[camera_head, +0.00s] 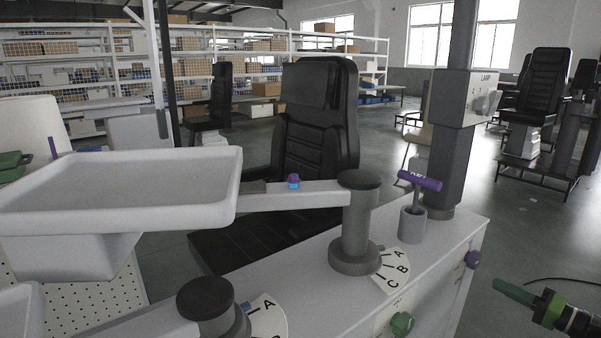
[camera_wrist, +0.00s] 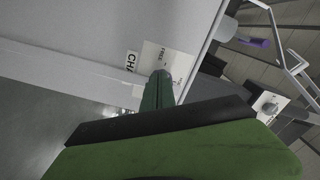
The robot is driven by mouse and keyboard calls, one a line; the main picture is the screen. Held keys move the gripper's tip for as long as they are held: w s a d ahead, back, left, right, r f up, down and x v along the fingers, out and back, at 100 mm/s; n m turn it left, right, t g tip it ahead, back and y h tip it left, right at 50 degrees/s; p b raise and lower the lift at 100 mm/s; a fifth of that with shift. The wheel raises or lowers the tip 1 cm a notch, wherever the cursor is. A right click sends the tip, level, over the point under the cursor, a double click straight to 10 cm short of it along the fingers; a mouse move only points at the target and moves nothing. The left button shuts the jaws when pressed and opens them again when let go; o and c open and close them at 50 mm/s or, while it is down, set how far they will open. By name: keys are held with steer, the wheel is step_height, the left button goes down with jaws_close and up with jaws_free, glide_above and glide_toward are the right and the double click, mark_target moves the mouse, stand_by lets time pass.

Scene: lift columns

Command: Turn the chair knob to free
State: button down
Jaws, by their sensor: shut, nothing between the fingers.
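A green knob (camera_head: 402,323) sits on a pale label plate (camera_head: 385,314) on the side of the white cabinet, low in the head view. My gripper (camera_head: 503,289) is at the lower right, apart from the knob, with its green fingers shut and empty, pointing left. In the wrist view the fingers (camera_wrist: 160,88) reach toward the label plate (camera_wrist: 175,60), which reads "FREE". A "CHA..." label (camera_wrist: 131,62) lies beside it. The knob is not clearly seen in the wrist view; the fingers cover part of the plate. I cannot tell which way the knob is set.
A purple T-handle (camera_head: 420,181) stands on top, near a grey column with a "LAMP" box (camera_head: 450,97). A white tray (camera_head: 120,185) and a black chair (camera_head: 315,120) are at left. Floor right of the cabinet is open.

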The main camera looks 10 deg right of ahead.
steer(key=x, duration=0.6)
steer(key=shift+w+a, duration=0.25)
steer(key=shift+w, duration=0.1)
steer(key=shift+d, duration=0.15)
steer(key=shift+w+d+f, duration=0.1)
steer(key=shift+f, duration=0.1)
stand_by(0.4)
steer(key=shift+w+d+f+b, duration=0.1)
steer(key=shift+d+f+b, duration=0.1)
steer(key=shift+b, duration=0.2)
steer(key=shift+s+a+f, duration=0.2)
steer(key=shift+a, duration=0.2)
steer(key=v, duration=0.6)
